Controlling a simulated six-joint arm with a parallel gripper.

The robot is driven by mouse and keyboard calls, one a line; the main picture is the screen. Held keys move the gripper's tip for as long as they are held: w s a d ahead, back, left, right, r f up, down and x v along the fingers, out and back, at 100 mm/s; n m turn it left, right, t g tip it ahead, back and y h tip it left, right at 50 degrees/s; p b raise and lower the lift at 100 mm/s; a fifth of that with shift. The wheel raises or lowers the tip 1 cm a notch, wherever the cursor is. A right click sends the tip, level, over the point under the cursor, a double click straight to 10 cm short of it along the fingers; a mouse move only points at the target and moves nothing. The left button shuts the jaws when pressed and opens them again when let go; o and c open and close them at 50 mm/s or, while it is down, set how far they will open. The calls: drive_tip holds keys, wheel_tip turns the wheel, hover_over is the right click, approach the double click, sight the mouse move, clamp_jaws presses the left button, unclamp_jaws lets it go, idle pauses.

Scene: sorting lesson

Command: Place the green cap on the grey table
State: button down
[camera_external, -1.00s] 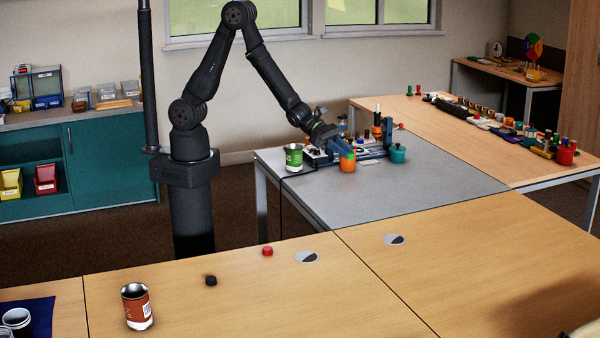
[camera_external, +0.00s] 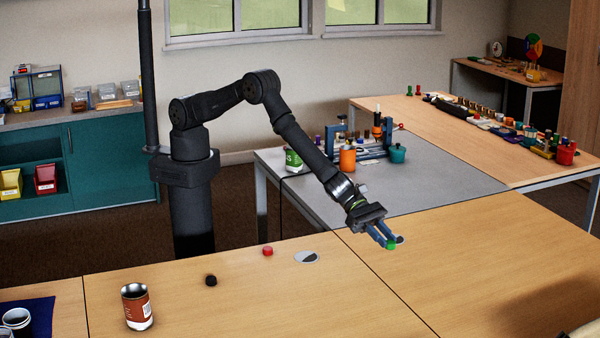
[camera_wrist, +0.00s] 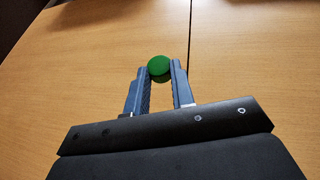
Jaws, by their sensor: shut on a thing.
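The green cap (camera_external: 391,245) is between the fingertips of my gripper (camera_external: 386,241), which is shut on it. In the wrist view the round green cap (camera_wrist: 159,67) sits at the ends of both fingers of my gripper (camera_wrist: 160,76). The cap is over the wooden table, in front of the grey table. I cannot tell its exact height above the wood. The grey table (camera_external: 440,187) stands behind my gripper, with its front part bare.
On the grey table's back part are a green-labelled can (camera_external: 292,161), an orange jar (camera_external: 347,159), a teal pot (camera_external: 397,153) and a blue frame (camera_external: 374,150). A red cap (camera_external: 267,251), a dark cap (camera_external: 211,280) and an orange-brown can (camera_external: 137,306) stand on the wooden table (camera_external: 230,315).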

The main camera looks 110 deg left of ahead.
sight(379, 278)
drive_tip(key=d, duration=0.1)
drive_tip(key=d+f, duration=0.1)
drive_tip(key=d, duration=0.1)
drive_tip(key=shift+w+d+f, duration=0.15)
drive_tip(key=shift+w+f, duration=0.05)
drive_tip(key=shift+f, duration=0.15)
wheel_tip(379, 278, down, 8)
drive_tip(key=shift+r, duration=0.25)
drive_tip(key=shift+f, duration=0.1)
drive_tip(key=c, duration=1.2)
unclamp_jaws()
drive_tip(key=shift+c, duration=0.2)
